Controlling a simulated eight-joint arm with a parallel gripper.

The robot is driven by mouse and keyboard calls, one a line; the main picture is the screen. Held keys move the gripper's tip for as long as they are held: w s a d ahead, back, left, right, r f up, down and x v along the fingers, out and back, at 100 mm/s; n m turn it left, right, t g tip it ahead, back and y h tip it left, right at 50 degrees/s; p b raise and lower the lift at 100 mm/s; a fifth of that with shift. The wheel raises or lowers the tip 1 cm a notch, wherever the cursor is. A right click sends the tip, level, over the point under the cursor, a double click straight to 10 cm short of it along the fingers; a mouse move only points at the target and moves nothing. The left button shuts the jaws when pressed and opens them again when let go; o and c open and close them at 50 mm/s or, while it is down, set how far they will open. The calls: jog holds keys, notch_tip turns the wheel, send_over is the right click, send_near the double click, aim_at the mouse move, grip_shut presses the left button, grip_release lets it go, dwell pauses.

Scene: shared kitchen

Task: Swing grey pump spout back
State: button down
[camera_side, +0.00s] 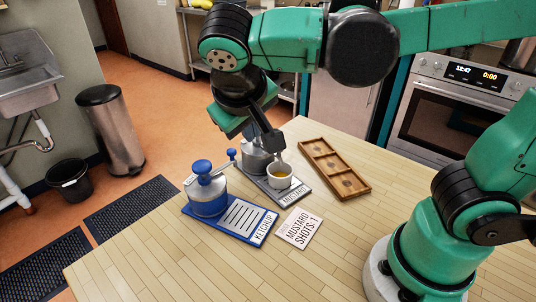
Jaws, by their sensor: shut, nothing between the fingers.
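The grey pump (254,163) stands on a dark grey base with a "MUSTARD" label (293,193), at the middle of the table. Its grey spout (281,158) points over a small white cup (279,178) on the base. Yellow mustard shows inside the cup. My gripper (273,142) is shut and empty, pointing down right above the pump, close beside the spout. I cannot tell whether its fingertips touch the spout. My arm and gripper hide the pump's top.
A blue "KETCHUP" pump (208,192) stands close to the left. A card reading "MUSTARD SHOTS: 1" (299,228) lies in front. A wooden tray (335,168) with several recesses lies to the right. The front of the table (215,265) is clear.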

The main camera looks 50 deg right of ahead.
jog(key=w+d+f, duration=0.3)
jog(key=d+f, duration=0.5)
jog(key=f, duration=0.1)
jog(key=shift+s+d+n+t, duration=0.3)
jog(key=shift+d+n, duration=0.25)
jog(key=shift+n, duration=0.05)
dwell(0.6)
jog(key=w+d+n+t+y, duration=0.2)
jog(key=d+n+y, duration=0.4)
jog(key=d+n, duration=0.3)
jog(key=shift+d+n, duration=0.3)
jog(key=shift+n, duration=0.7)
dwell(0.4)
